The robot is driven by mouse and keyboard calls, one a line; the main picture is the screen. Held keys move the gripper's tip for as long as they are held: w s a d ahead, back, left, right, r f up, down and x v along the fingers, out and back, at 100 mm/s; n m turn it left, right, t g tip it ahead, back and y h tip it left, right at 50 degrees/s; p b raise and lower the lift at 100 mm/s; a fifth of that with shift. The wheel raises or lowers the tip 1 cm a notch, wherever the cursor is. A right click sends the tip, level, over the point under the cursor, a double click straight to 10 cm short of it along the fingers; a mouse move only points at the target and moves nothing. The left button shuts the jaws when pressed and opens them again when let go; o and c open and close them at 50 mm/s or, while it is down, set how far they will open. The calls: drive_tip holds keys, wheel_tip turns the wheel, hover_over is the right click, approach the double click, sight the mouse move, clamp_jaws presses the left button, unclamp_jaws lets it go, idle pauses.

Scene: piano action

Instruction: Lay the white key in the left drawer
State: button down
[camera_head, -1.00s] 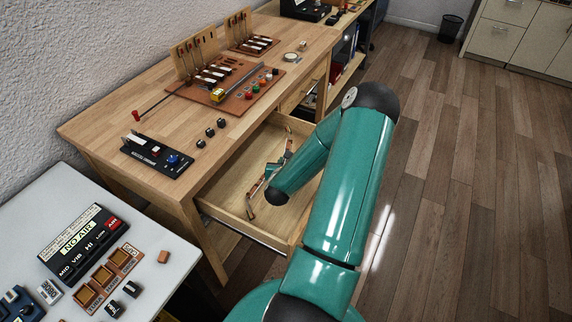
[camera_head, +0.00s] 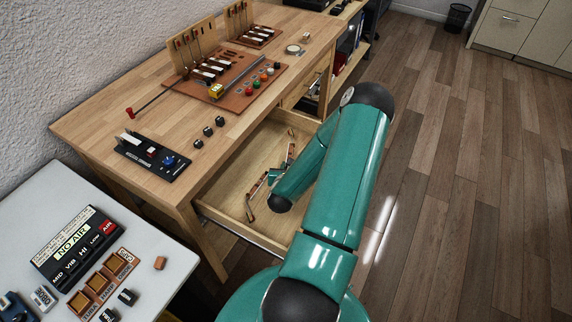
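The left drawer (camera_head: 232,178) of the wooden desk is pulled open. Thin reddish-brown parts with pale metal bits (camera_head: 256,192) lie or hang inside it; I cannot tell what each is. My teal arm reaches over the drawer, and what seems to be a small part of my gripper (camera_head: 273,175) shows beside the arm's dark end. Its fingers are mostly hidden, so I cannot tell whether it is open or holds anything. Several white keys (camera_head: 209,68) sit in a row in the action model on the desk. I see no loose white key in the drawer.
A black panel with a blue knob (camera_head: 169,160) and several small black blocks (camera_head: 208,132) stand on the desk's front part. A white table (camera_head: 40,212) with a NO AIR box (camera_head: 72,240) is at lower left. The floor at right is clear.

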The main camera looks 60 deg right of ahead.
drive_tip(key=shift+s+a, duration=0.1)
drive_tip(key=shift+s, duration=0.15)
drive_tip(key=shift+w+f, duration=0.1)
drive_tip(key=shift+w, duration=0.1)
drive_tip(key=shift+s, duration=0.15)
drive_tip(key=shift+f, duration=0.6)
drive_tip(key=c, duration=1.3)
unclamp_jaws()
drive_tip(key=shift+r, duration=0.15)
drive_tip(key=shift+r, duration=0.3)
drive_tip(key=v, duration=1.2)
